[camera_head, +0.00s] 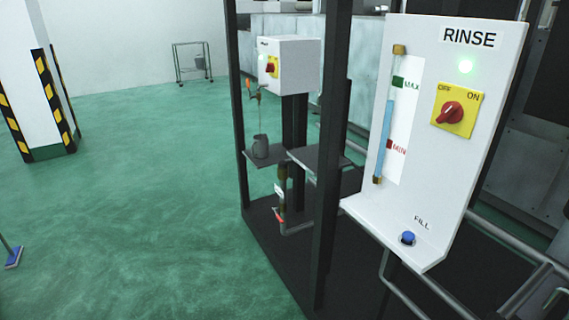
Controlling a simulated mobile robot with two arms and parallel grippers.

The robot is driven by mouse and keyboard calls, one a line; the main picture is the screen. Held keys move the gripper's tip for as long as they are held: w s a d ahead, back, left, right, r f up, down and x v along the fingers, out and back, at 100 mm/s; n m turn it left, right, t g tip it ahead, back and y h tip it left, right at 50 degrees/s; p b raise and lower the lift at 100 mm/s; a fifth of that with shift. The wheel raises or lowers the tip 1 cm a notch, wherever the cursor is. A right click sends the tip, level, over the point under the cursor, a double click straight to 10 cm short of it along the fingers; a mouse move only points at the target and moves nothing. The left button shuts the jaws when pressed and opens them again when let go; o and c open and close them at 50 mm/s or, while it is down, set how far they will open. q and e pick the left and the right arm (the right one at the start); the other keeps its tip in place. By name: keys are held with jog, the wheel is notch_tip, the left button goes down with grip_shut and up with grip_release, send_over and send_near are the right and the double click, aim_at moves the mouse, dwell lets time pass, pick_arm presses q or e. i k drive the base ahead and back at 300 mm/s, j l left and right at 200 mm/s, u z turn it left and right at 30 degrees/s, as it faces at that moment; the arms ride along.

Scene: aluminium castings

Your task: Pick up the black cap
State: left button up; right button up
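I cannot make out a black cap with certainty. A small dark grey, jug-like object (261,148) stands on a small dark shelf (263,160) in the frame left of centre, below a thin hanging line or tube. It is too small to tell whether it is or bears a cap. A blue round knob or cap (407,238) sits on the ledge marked FILL, at the foot of the white RINSE panel (486,62). Neither of my grippers is in view.
The RINSE panel has a sight tube (386,125), a red rotary switch (450,112) and a lit green lamp (465,66). A dark post (328,170) and grey pipes (400,295) stand nearby. Open green floor (140,200) lies left, with a striped pillar (40,85) beyond.

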aim_at(283, 165)
jog(key=i+j+z, duration=0.15)
jog(key=i+j, duration=0.25)
jog(key=i+j+z, duration=0.15)
jog(key=i+j, duration=0.35)
jog(key=i+j+z, duration=0.15)
jog(key=i+j, duration=0.25)
jog(key=i+j+z, duration=0.15)
jog(key=i+j, duration=0.2)
jog(key=j, duration=0.35)
